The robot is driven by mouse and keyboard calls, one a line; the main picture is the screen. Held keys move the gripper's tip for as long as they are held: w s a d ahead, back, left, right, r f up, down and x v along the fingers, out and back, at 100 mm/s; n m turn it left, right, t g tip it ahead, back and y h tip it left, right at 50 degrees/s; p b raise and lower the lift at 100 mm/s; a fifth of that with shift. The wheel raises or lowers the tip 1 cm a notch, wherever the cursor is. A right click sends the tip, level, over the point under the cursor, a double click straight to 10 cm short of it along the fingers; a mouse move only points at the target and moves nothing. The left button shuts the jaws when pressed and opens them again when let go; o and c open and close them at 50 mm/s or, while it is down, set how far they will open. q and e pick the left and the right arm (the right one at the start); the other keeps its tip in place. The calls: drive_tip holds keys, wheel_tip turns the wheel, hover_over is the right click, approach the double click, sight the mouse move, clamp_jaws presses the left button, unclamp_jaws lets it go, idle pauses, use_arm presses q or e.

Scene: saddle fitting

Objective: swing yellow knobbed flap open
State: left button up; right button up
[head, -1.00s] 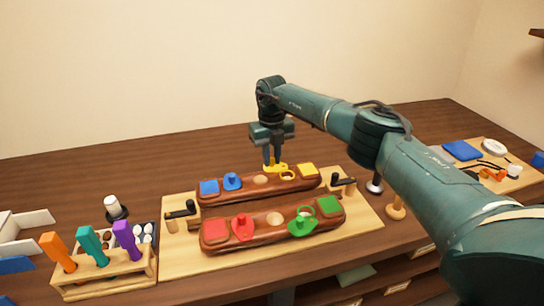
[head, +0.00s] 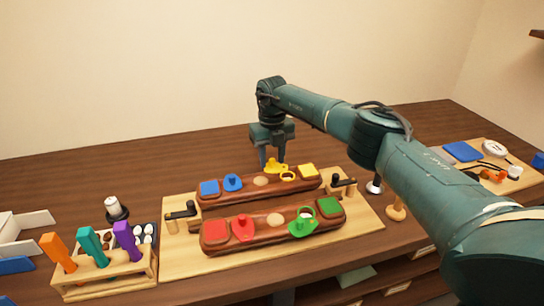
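The yellow knobbed flap (head: 276,167) is on the rear red-brown wooden block (head: 240,193). It lies toward the block's back edge, and a yellow-rimmed round hole (head: 288,177) shows uncovered in front and to the right of it. My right gripper (head: 272,164) points down over the flap from behind. Its two fingers look spread, with the yellow knob between or just in front of them; contact is too small to tell. My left gripper is not in view.
The rear block also has a blue square, a blue knobbed flap (head: 232,182) and a yellow square (head: 309,171). The front block (head: 270,233) carries red and green pieces. Black-handled clamps (head: 182,210) flank the blocks. A tool rack (head: 105,275) stands at left.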

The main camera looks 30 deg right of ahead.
sight(272, 159)
use_arm(q)
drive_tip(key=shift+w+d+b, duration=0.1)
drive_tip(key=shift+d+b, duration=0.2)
drive_tip(key=shift+b, duration=0.35)
use_arm(e)
wheel_tip(272, 159, up, 13)
drive_tip(key=shift+r, duration=0.15)
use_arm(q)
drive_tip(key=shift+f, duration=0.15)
